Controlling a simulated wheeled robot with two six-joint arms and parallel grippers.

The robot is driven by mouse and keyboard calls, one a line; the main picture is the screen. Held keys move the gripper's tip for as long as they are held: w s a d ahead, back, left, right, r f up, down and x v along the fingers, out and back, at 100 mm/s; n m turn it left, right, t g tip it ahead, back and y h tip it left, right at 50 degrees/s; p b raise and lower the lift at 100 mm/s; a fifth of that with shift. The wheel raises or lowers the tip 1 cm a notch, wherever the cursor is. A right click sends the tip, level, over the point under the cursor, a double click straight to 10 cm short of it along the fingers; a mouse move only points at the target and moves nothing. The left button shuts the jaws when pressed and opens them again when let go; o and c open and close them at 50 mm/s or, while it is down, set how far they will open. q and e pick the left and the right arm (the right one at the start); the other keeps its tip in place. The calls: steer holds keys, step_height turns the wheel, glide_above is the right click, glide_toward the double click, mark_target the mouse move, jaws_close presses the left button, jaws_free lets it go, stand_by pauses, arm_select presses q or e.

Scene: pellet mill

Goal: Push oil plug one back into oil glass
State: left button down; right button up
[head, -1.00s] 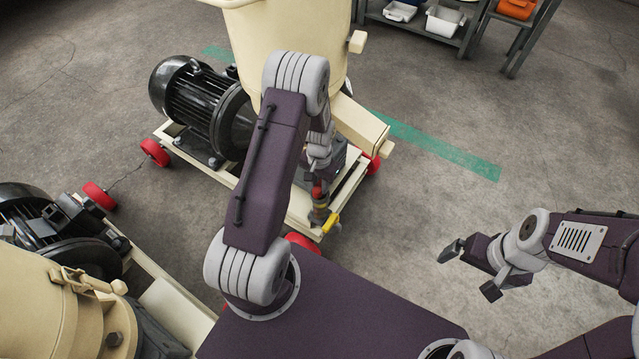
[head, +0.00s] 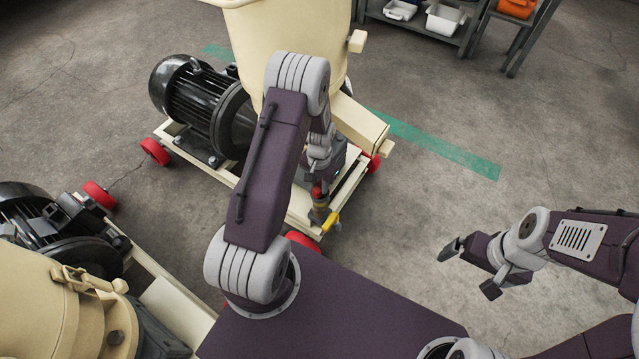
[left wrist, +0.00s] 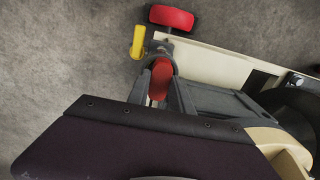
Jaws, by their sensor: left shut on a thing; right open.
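My left gripper (head: 319,212) reaches down at the front end of the cream pellet mill frame. In the left wrist view my left gripper (left wrist: 160,62) is shut on a red piece, which looks like oil plug one (left wrist: 160,80). The red piece also shows in the head view (head: 318,189). A yellow handle-like part (left wrist: 138,41) is beside the fingertips, apart from the red piece. I cannot make out the oil glass; the fingers and arm cover that spot. My right gripper (head: 470,271) is open and empty over bare floor.
The mill's cream hopper (head: 290,45) and black motor (head: 198,98) stand behind my left arm. A red wheel (left wrist: 171,18) is near the left fingertips. A second machine (head: 60,305) is at lower left. The floor at right is clear; a shelf (head: 430,28) stands far back.

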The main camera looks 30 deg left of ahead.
arm_select(q)
steer(key=shift+f, duration=0.2)
stand_by(0.3)
steer(key=shift+p, duration=0.3)
stand_by(0.5)
steer(key=c, duration=0.6)
jaws_free()
step_height(320, 180, up, 7)
steer(key=p, duration=0.6)
steer(key=shift+p, duration=0.4)
